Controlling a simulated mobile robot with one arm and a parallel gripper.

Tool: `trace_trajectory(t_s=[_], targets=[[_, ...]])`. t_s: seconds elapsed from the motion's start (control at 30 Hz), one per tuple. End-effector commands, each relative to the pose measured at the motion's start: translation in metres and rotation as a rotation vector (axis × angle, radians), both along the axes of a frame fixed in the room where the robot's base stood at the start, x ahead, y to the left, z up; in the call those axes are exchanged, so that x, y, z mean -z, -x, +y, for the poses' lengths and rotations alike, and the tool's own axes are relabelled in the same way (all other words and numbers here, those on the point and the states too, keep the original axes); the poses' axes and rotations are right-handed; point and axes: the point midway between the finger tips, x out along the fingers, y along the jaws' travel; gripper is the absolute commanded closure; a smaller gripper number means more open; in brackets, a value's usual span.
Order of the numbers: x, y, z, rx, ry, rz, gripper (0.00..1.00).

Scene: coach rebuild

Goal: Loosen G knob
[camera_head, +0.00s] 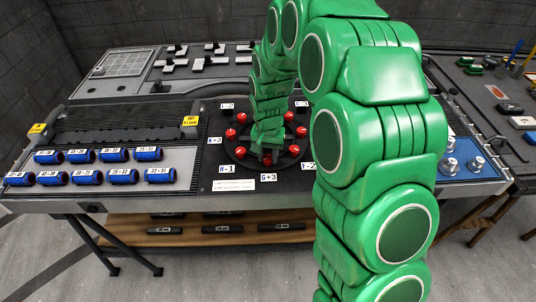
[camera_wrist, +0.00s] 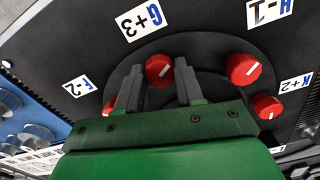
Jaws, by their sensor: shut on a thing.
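The G knob (camera_wrist: 159,69) is a red round knob with a white pointer line, beside the G+3 label (camera_wrist: 141,20) in the wrist view. My gripper (camera_wrist: 160,80) has one finger on each side of this knob and is shut on it. In the head view my green gripper (camera_head: 267,155) reaches down to the front of the round dark dial plate, just behind the G+3 label (camera_head: 268,178). The G knob is mostly hidden there by my gripper.
Other red knobs ring the plate; the H knob (camera_wrist: 243,69) and K knob (camera_wrist: 267,106) are nearest on the right in the wrist view. Blue labelled cylinders (camera_head: 122,176) lie at left. Blue-panel knobs (camera_head: 449,165) stand at right. My arm hides part of the bench.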

Motion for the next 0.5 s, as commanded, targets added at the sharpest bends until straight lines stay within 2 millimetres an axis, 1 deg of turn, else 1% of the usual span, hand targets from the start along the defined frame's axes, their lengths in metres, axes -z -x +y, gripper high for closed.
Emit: trace_trajectory(t_s=[0.5], targets=[[-0.0001,0.0007,0.0008,-0.488,-0.001,0.002,0.94]])
